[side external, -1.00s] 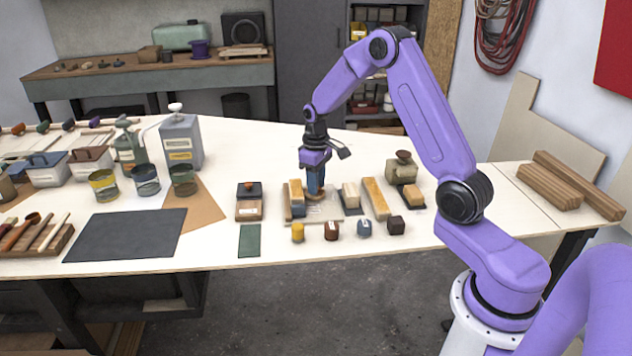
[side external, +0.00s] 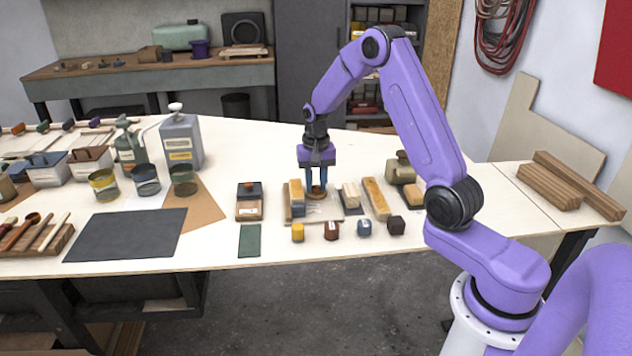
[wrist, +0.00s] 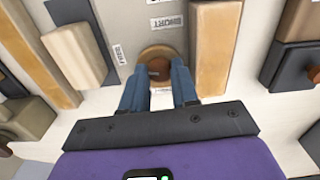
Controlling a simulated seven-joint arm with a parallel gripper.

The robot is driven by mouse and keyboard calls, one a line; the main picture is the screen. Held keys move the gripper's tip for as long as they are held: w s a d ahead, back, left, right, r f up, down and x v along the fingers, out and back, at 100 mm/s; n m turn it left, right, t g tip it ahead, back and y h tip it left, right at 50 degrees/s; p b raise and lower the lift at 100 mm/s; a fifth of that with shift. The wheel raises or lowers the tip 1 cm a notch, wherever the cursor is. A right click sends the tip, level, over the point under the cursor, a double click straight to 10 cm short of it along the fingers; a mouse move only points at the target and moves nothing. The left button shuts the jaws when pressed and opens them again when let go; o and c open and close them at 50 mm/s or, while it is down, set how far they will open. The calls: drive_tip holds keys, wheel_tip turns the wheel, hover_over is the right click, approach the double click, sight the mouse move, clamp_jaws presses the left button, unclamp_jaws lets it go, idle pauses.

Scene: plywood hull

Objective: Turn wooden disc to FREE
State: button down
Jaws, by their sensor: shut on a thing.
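The wooden disc (wrist: 158,53) is round and brown, with a darker centre, and is set on a grey plate (wrist: 118,20). My gripper (wrist: 160,72) has its two blue fingers on either side of the disc, shut on it. In the side view my gripper (side external: 316,186) points straight down over the disc (side external: 316,194), with one finger left and one right. A white label reading "SHORT" (wrist: 165,21) lies above the disc in the wrist view. A smaller sideways label (wrist: 118,54) is left of it; I cannot read it surely. The fingers hide part of the disc's near edge.
Wooden and grey blocks (side external: 296,198) stand close left of the disc. A pale block (side external: 350,195) and a long tan block (side external: 376,198) stand to its right. Several small coloured blocks (side external: 331,231) line the front. The table behind my gripper is clear.

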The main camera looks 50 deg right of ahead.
drive_tip(key=shift+m, duration=0.9)
drive_tip(key=c, duration=0.9)
unclamp_jaws()
drive_tip(key=shift+o, duration=0.2)
